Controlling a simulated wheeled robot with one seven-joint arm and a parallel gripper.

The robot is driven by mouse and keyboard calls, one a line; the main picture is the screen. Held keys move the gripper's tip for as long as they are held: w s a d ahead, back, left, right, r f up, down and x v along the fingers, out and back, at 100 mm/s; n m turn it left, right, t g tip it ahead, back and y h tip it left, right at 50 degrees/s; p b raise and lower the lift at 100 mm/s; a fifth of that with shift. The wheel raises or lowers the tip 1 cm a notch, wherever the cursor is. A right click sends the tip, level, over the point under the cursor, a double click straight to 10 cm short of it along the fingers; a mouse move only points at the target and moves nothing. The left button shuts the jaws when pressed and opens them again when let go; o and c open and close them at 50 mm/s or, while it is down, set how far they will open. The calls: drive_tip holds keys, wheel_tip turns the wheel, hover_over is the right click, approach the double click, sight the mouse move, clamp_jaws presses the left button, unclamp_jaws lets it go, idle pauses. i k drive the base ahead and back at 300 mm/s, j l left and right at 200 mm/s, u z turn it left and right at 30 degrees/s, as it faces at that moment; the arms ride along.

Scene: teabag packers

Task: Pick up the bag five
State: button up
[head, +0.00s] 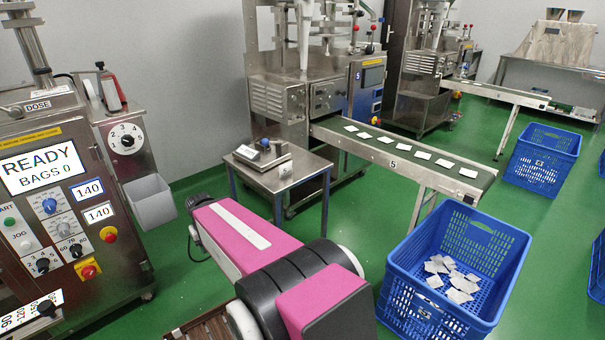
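Several small white bags lie in a spaced row on the green belt of the conveyor (401,175), which carries a number 5 on its side. The bag nearest the belt's end (468,173) lies flat, close to the near edge. More white bags (459,284) lie loosely piled on the floor of the near blue crate (508,244), below the end of the belt. I see no number on any bag, so I cannot tell which one is bag five. My pink and black arm crosses the lower middle; my gripper does not show.
A small steel table (318,165) with a scale stands left of the conveyor. A control panel machine (60,130) reading READY, BAGS 0 stands close on the left. Another blue crate (562,141) stands at right. Green floor is open between the crates.

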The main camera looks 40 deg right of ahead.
sight(285, 169)
drive_tip(key=l+z, duration=0.4)
drive_tip(key=k+l+z, duration=0.1)
drive_tip(key=z, duration=0.25)
drive_tip(key=k+z, duration=0.1)
drive_tip(key=k+j+z, duration=0.1)
drive_tip(key=j, duration=0.15)
